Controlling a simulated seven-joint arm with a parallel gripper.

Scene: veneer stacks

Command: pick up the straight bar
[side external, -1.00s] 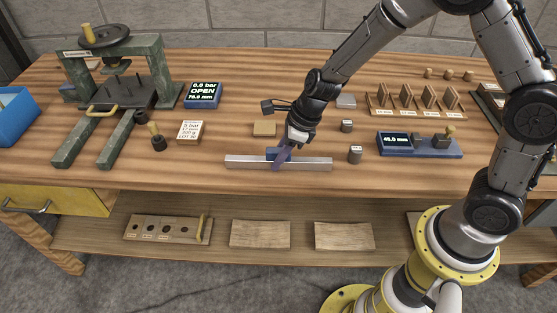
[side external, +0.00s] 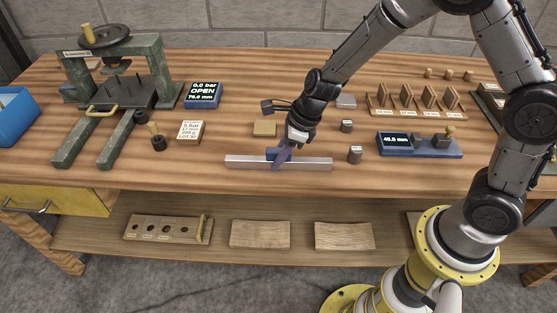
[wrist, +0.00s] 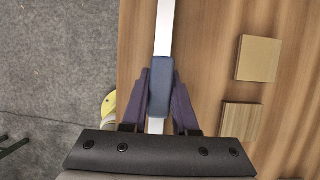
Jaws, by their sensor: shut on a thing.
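The straight bar (side external: 310,163) is a long silver bar with a blue grip block (wrist: 160,88) around its middle. It lies along the front part of the workbench in the side external view, and runs up and down the picture in the wrist view (wrist: 164,28). My gripper (side external: 278,158) is over the middle of the bar. Its two purple fingers, also in the wrist view (wrist: 160,95), press on both sides of the blue block, shut on it. The bar appears level and at or very near the bench top; I cannot tell whether there is a gap beneath it.
A small wooden block (side external: 265,129) lies behind the bar, and small grey weights (side external: 355,154) stand to its right. A blue gauge (side external: 420,145) is farther right. A green press (side external: 112,90) stands at the left. The bench's front edge is close to the bar.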

